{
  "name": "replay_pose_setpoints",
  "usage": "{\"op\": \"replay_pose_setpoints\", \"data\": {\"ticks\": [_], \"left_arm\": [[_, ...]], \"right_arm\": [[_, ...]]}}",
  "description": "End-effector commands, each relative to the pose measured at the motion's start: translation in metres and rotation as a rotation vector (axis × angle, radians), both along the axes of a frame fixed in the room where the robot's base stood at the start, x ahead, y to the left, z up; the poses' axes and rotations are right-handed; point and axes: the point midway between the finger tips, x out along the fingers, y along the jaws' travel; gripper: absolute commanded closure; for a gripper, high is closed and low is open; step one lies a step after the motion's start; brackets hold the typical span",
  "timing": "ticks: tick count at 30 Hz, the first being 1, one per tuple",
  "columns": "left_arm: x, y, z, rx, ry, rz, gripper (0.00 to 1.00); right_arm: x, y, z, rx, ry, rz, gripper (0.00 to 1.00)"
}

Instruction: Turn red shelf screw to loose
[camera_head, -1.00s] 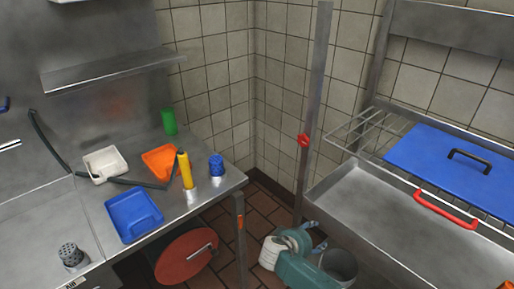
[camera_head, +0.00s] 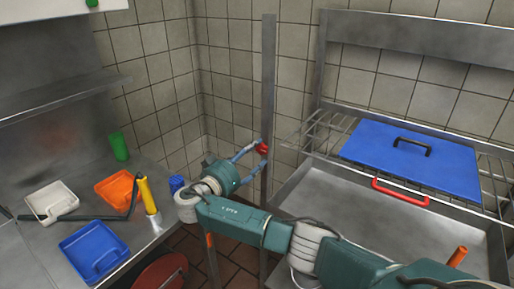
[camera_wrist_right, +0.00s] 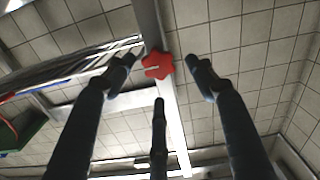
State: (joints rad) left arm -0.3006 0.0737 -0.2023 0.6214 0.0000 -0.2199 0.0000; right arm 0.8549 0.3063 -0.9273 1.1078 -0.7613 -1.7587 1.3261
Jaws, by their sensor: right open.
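The red shelf screw (camera_head: 262,148) is a small star-shaped knob on the upright metal post (camera_head: 268,60). It also shows in the right wrist view (camera_wrist_right: 158,65), near the middle top. My right gripper (camera_head: 258,152) is open, with its fingertips close to the screw in the head view. In the right wrist view its fingers (camera_wrist_right: 160,75) stand apart on both sides of the screw and a third finger lies below it; I see no clear contact. My left gripper is not in view.
Left, a steel counter holds trays (camera_head: 95,248), a yellow bottle (camera_head: 147,195) and a green cup (camera_head: 119,146).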

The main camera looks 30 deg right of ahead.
Motion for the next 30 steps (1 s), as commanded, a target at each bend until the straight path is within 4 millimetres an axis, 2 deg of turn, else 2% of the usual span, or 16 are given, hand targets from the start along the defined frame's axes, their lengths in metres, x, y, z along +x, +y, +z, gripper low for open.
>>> {"op": "replay_pose_setpoints", "data": {"ticks": [1, 6, 17, 21, 24, 30], "left_arm": [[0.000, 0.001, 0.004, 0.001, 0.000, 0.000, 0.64], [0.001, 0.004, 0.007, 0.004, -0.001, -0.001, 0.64], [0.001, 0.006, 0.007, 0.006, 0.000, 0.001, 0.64], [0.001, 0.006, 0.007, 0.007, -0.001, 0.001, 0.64], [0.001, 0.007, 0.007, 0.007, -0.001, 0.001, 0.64], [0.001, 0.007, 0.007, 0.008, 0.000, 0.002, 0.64]], "right_arm": [[0.003, -0.009, 0.003, -0.003, 0.001, -0.002, 0.45], [0.010, -0.024, 0.000, -0.001, 0.002, 0.000, 0.45], [0.012, -0.028, -0.001, 0.000, 0.002, 0.001, 0.45], [0.012, -0.028, -0.001, 0.000, 0.002, 0.001, 0.73], [0.012, -0.028, -0.001, 0.000, 0.001, 0.002, 0.89], [0.012, -0.028, 0.001, -0.004, 0.006, 0.002, 0.89]]}}
